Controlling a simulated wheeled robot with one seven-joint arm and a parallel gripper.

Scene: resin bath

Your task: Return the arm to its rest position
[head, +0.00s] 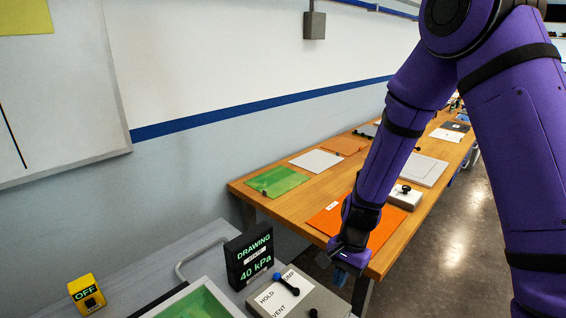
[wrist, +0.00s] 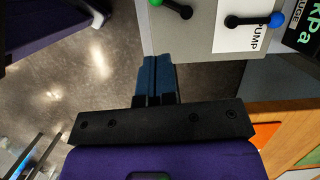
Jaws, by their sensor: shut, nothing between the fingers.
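My gripper (head: 345,274) hangs at the end of my purple arm in the head view, near the front corner of the wooden bench. In the wrist view its two blue fingers (wrist: 157,78) lie together, shut and empty. They point at the grey valve box (wrist: 180,38), whose edge shows just beyond the fingertips. I cannot tell the exact gap between them. The box also shows in the head view (head: 320,300), left of my gripper, with a blue-knobbed lever (head: 286,284) on a white label plate.
A black gauge (head: 249,256) reads "DRAWING" and 40 kPa. A yellow box (head: 87,294) reads "OFF". A green-bottomed tray (head: 200,302) stands at the front. The wooden bench (head: 300,198) carries coloured sheets and a white block (head: 405,197). Open floor (head: 450,245) lies right of the bench.

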